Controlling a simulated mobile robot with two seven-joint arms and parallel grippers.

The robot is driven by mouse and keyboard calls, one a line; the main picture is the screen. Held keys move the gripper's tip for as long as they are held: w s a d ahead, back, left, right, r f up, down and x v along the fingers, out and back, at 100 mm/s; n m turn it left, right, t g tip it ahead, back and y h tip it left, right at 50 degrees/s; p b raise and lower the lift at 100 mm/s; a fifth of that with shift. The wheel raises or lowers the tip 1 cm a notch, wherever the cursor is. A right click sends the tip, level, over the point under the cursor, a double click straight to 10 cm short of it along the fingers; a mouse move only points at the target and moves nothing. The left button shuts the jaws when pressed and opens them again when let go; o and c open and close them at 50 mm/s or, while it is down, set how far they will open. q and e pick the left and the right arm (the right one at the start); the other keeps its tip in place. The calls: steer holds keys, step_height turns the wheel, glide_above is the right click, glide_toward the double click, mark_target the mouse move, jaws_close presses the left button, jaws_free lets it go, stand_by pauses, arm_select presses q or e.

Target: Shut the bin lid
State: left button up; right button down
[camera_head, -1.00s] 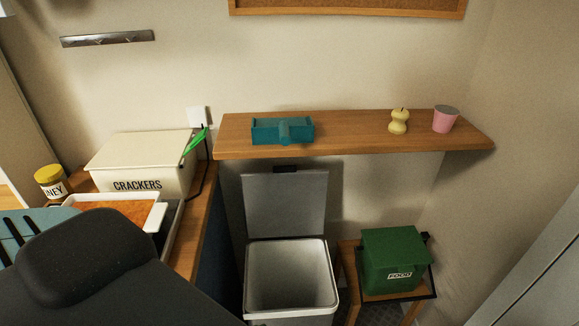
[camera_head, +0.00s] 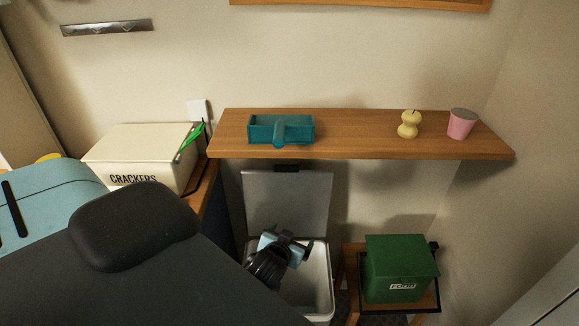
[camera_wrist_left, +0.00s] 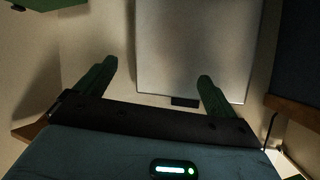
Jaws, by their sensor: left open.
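The bin (camera_head: 325,292) stands on the floor below the shelf. Its grey lid (camera_head: 290,198) is raised upright against the wall, with a black piece at its top edge. My left gripper (camera_head: 289,238) is over the bin's opening, in front of the lid's lower part, and hides much of the opening. In the left wrist view the green fingers of the gripper (camera_wrist_left: 157,71) are spread apart with nothing between them. The pale lid panel (camera_wrist_left: 195,45) lies beyond them there; I cannot tell whether they touch it. My right gripper is not in view.
A wooden shelf (camera_head: 360,135) overhangs the lid, carrying a teal caddy (camera_head: 281,128), a pear-like object (camera_head: 409,124) and a pink cup (camera_head: 461,123). A green food box (camera_head: 395,265) on a stool is close right of the bin. A crackers box (camera_head: 137,155) is left.

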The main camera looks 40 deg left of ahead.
arm_select(q)
steer(key=w+a+r+n+g+y, duration=0.1)
steer(key=w+a+r+n+y, duration=0.3)
steer(key=w+a+r, duration=0.4)
step_height(320, 180, up, 4)
steer(key=shift+w+a+r+n, duration=0.1)
steer(key=shift+w+a+n, duration=0.35)
steer(key=shift+n, duration=0.35)
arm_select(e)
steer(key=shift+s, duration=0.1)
arm_select(q)
steer(key=shift+a, duration=0.1)
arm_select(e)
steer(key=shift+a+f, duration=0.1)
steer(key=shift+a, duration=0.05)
